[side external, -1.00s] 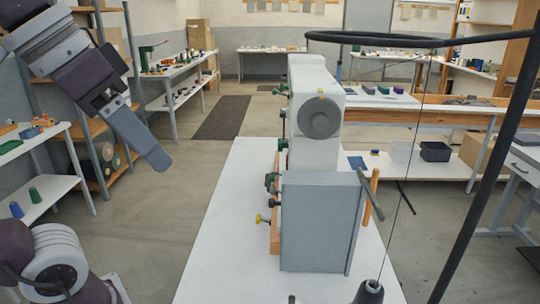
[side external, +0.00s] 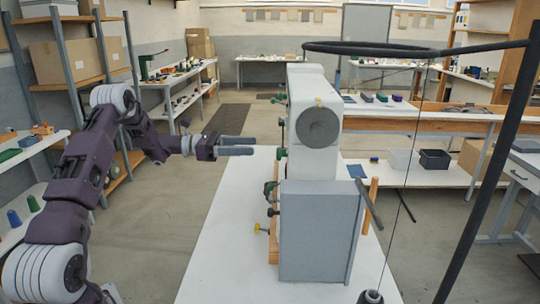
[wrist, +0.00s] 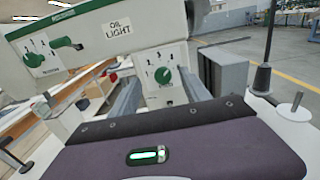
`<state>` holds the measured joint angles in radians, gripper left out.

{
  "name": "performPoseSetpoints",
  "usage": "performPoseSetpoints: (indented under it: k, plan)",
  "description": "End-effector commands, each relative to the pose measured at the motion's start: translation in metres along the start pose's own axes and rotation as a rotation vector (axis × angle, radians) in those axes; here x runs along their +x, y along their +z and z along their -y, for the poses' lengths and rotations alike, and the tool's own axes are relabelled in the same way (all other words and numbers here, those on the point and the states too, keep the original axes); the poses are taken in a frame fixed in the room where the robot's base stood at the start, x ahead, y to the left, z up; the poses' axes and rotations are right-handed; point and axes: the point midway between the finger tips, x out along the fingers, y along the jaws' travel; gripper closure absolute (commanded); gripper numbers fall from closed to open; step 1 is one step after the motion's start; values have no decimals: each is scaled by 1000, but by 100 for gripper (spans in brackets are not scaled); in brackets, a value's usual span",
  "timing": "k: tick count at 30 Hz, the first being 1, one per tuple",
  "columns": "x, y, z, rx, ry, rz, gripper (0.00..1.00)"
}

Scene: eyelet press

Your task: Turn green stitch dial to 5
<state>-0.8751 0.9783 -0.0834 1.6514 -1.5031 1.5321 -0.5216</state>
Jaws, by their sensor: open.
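A green dial (wrist: 161,75) sits on a white panel with small numbers around it, in the middle of the wrist view. Its setting and the label below it are too small to read surely. A second green knob (wrist: 33,60) is on a panel at upper left. My gripper (wrist: 157,88) is open and empty, one finger on each side of the middle dial in this view. In the side view my gripper (side external: 252,150) points level at the white machine (side external: 312,130), with a gap before its left face. A small green knob (side external: 281,153) there is at fingertip height.
A grey box (side external: 320,230) stands at the machine's near side, with a wooden post (side external: 372,195) beside it. The white tabletop (side external: 225,230) is clear on the left.

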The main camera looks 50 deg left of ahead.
Motion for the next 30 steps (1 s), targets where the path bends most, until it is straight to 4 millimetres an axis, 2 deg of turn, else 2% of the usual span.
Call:
performPoseSetpoints:
  k: [1, 4, 12, 15, 23, 24, 30]
  plan:
    - [0, -15, 0, -3, -1, 0, 45]
    - [6, -27, 0, 4, -3, -1, 45]
    - [56, -26, 1, 6, -6, -2, 45]
    - [68, -26, 1, 6, -4, -2, 45]
    - [72, -26, 1, 5, -3, -2, 45]
    - [72, -26, 1, 5, -3, -2, 47]
    - [71, -26, 1, 5, -3, -2, 86]
